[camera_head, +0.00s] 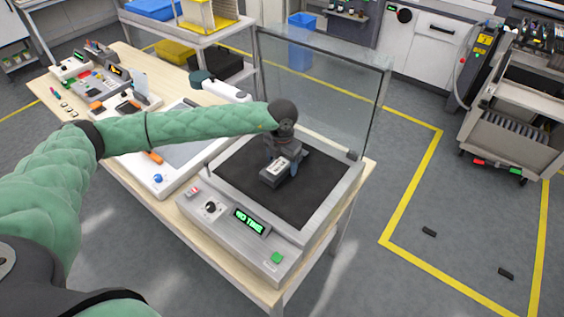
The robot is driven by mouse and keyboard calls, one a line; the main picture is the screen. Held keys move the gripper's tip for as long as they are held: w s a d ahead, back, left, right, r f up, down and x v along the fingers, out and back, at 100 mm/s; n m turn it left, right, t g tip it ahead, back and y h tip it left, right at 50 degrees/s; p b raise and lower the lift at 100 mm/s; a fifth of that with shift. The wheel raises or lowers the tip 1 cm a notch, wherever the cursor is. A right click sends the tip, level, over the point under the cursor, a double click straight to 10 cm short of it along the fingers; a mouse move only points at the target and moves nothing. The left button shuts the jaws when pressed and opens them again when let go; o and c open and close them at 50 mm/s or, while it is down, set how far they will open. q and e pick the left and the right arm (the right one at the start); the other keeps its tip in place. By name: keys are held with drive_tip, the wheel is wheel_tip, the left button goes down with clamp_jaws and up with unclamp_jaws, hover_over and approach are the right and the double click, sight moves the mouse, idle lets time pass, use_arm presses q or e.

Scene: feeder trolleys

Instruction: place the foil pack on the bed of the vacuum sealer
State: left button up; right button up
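The vacuum sealer (224,222) stands on the wooden bench with its clear lid (325,90) raised at the back. Its dark bed (298,206) is exposed, and a green display shows on its front panel. A small dark grey pack with a pale label (277,171), which looks like the foil pack, is at the middle of the bed. My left gripper (284,164) is directly over the bed, pointing down at the pack. Its fingers are small and partly merge with the pack, so I cannot tell whether they grip it. My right gripper is out of view.
Left of the sealer, a white-framed board (158,185) lies on the bench, with small tools and devices beyond it. A shelf trolley (215,40) with yellow and blue bins stands behind. The floor to the right is mostly clear inside yellow lines.

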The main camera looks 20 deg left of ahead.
sight(282, 162)
use_arm(q)
drive_tip(key=shift+o, duration=0.8)
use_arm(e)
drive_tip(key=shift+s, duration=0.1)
use_arm(q)
drive_tip(key=shift+r, duration=0.2)
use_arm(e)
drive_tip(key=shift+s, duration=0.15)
use_arm(q)
drive_tip(key=shift+r, duration=0.45)
drive_tip(key=shift+r+b, duration=0.4)
drive_tip(key=shift+r, duration=0.25)
wheel_tip(282, 162, up, 10)
drive_tip(key=b, duration=0.3)
drive_tip(key=shift+f, duration=0.15)
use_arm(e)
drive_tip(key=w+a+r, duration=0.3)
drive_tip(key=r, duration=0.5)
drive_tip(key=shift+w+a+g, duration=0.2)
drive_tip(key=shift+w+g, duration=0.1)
